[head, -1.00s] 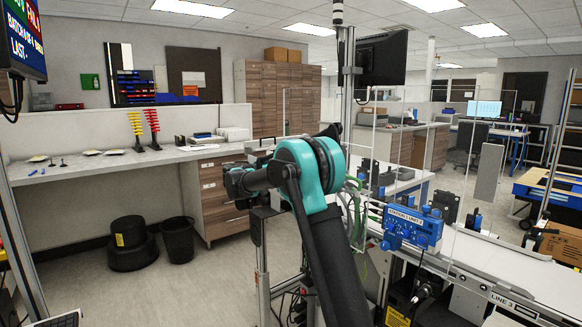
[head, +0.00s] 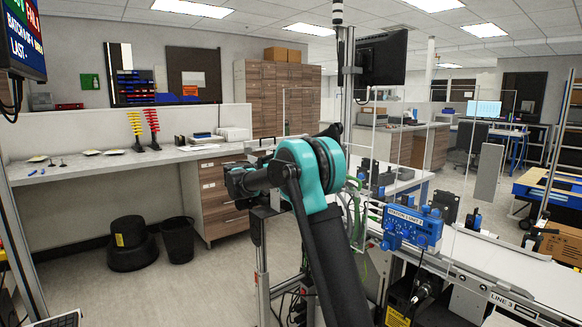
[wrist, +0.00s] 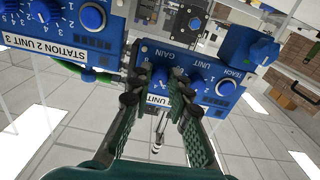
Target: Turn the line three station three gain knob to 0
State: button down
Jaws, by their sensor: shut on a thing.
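In the wrist view, a blue unit (wrist: 207,65) with the words "GAIN" and "UNIT" stands in front of my gripper (wrist: 168,76). The two dark green fingers are closed in at the gain dial, shut on its knob, which they mostly hide. The knob's pointer and setting cannot be read. A white label between the fingers is partly covered, so its station number cannot be read. In the head view, my gripper is hidden behind my arm.
In the head view, a blue unit (head: 412,226) stands by the line 3 conveyor (head: 510,285).

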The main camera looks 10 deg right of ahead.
jog(key=shift+n, duration=8.6)
jog(key=c, duration=1.7)
grip_release()
jog(key=v, duration=1.2)
